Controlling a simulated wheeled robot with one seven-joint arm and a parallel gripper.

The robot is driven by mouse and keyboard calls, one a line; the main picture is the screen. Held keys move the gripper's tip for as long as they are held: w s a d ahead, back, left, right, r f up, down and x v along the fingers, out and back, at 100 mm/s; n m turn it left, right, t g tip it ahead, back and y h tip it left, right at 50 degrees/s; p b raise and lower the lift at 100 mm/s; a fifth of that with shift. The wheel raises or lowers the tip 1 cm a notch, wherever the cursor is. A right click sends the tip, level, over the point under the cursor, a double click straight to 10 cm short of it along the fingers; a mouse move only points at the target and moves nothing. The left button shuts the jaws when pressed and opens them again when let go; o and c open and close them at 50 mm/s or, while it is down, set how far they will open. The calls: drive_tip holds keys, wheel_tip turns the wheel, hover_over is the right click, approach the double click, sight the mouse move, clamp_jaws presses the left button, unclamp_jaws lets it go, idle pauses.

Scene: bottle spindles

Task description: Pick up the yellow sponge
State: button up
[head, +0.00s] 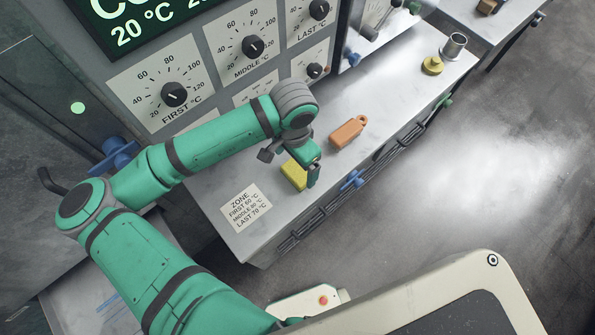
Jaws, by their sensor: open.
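The yellow sponge (293,174) lies on the grey worktop, right of the printed zone card. It is partly hidden by my gripper. My gripper (312,176) hangs at the end of my green arm, pointing down, with a finger at the sponge's right side. The other finger is hard to make out, and I cannot tell whether the gripper touches the sponge. The jaws are open.
An orange tag-shaped block (348,131) lies right of my gripper on the worktop (400,105). A yellow round object (433,64) and a metal cup (454,45) stand farther right. The zone card (246,207) lies left. A panel with dials (174,94) rises behind.

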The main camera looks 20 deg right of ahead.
sight(298, 171)
drive_tip(key=shift+s+d+f, duration=0.1)
drive_tip(key=shift+d+f, duration=0.05)
drive_tip(key=shift+f, duration=1.1)
drive_tip(key=shift+d+f, duration=0.15)
drive_tip(key=shift+f, duration=1.1)
drive_tip(key=c, duration=1.1)
